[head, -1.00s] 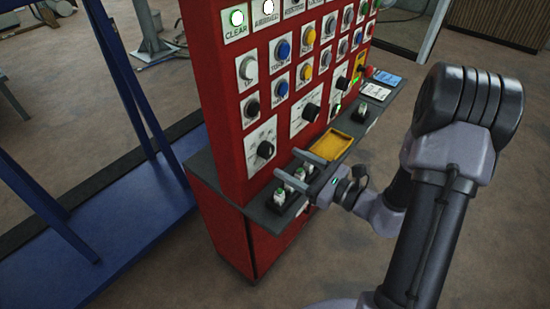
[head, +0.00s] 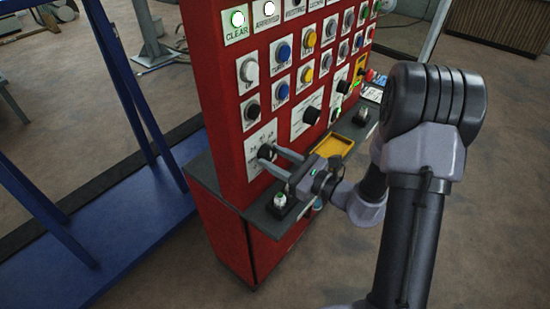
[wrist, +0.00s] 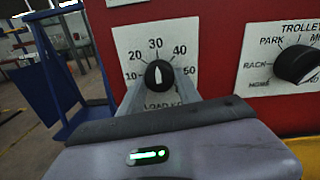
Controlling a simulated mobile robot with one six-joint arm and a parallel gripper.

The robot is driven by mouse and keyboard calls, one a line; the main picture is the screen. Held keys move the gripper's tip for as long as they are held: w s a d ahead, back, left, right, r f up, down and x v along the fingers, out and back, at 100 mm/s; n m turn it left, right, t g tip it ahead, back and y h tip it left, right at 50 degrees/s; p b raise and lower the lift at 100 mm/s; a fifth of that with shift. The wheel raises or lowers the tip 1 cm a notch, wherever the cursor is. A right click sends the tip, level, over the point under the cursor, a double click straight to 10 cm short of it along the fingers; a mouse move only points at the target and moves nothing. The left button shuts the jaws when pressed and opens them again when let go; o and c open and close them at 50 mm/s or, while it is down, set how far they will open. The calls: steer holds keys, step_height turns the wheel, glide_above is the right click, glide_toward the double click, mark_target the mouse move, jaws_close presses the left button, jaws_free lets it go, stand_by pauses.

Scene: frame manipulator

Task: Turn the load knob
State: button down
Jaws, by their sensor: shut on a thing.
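The load knob (wrist: 159,74) is a black round knob with a white pointer on a white plate reading 10 to 50. Its pointer stands near the 30 mark. In the head view the load knob (head: 265,151) is low on the red panel's front, partly hidden by my fingers. My gripper (head: 271,157) has its two grey fingers at the knob, one on each side, and is shut on it. The gripper body hides the lower edge of the plate in the wrist view.
A trolley knob (wrist: 297,64) sits on its own plate to the right. Below the panel a dark ledge (head: 213,187) juts out, with small levers (head: 280,201) and a yellow tray (head: 343,143). Blue framework (head: 110,225) stands to the left.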

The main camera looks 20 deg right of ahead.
steer(key=shift+m, duration=0.3)
steer(key=m+p, duration=0.2)
steer(key=p, duration=0.1)
steer(key=shift+r+m, duration=0.1)
steer(key=shift+m, duration=0.3)
steer(key=m+p, duration=0.3)
steer(key=m, duration=0.1)
steer(key=shift+s+a+m+p, duration=0.1)
steer(key=shift+a+m+p, duration=0.05)
steer(key=shift+m+p, duration=0.15)
steer(key=m+p, duration=0.2)
steer(key=m, duration=0.1)
steer(key=shift+m+p, duration=0.3)
steer(key=shift+p, duration=0.1)
steer(key=shift+m+p, duration=1.15)
steer(key=shift+m, duration=0.65)
steer(key=shift+s, duration=0.1)
steer(key=c, duration=0.8)
jaws_free()
steer(key=shift+c, duration=0.2)
